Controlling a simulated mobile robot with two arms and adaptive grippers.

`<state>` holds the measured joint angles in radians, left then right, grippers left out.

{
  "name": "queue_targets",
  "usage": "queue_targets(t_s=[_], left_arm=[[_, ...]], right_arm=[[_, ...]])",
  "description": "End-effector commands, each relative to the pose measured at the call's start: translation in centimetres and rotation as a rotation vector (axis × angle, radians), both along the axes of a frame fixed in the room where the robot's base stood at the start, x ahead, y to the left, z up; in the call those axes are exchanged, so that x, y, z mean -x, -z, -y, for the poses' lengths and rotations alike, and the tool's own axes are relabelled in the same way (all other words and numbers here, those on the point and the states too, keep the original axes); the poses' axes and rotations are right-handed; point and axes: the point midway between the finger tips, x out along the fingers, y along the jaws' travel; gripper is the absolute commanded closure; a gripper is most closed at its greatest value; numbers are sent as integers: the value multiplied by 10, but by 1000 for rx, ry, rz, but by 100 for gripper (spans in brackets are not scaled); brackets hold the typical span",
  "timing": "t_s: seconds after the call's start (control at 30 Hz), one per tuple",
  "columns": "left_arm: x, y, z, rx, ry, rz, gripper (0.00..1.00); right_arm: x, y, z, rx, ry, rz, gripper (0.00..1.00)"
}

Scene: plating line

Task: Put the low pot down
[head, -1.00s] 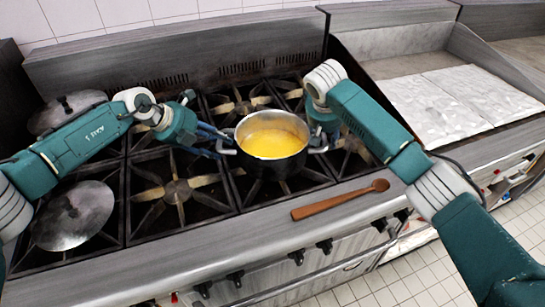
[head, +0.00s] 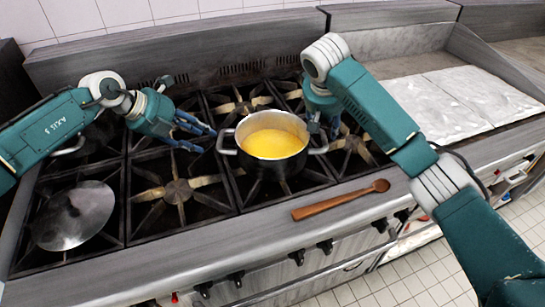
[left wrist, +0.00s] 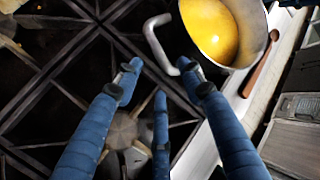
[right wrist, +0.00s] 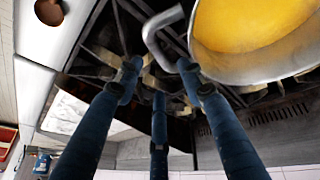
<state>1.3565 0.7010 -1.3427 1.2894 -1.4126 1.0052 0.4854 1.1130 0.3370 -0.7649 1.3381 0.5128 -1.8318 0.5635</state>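The low pot (head: 272,160) is steel, holds yellow liquid and sits upright on the stove grates. It also shows in the left wrist view (left wrist: 255,58) and the right wrist view (right wrist: 215,66). My left gripper (head: 207,140) is open and empty, to the left of the pot and apart from its left handle (head: 226,141). My right gripper (head: 325,124) is beside the right handle (head: 322,143). In the right wrist view its fingers (right wrist: 155,75) are spread, with the handle beyond the tips and not between them.
A wooden spoon (head: 340,200) lies on the stove's front ledge. A round metal lid (head: 73,216) rests on the left front burner, and another lid lies behind my left arm. Burners left of the pot are clear. A griddle (head: 460,105) stands to the right.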

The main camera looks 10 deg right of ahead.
Motion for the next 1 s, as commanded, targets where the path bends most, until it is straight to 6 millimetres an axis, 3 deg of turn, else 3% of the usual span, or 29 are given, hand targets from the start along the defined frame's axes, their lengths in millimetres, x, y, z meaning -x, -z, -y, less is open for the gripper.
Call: queue_targets(t_s=[0.1, 0.3, 1.0], left_arm=[[0, 0, 0, 0, 0, 0, 61], [0, 0, 0, 0, 0, 0, 61], [0, 1, 0, 0, 1, -1, 61]], right_arm=[[8, -21, -5, -1, -1, 3, 61], [16, -39, -9, 0, 1, -1, 61], [18, -42, -9, 1, 2, -2, 61]])
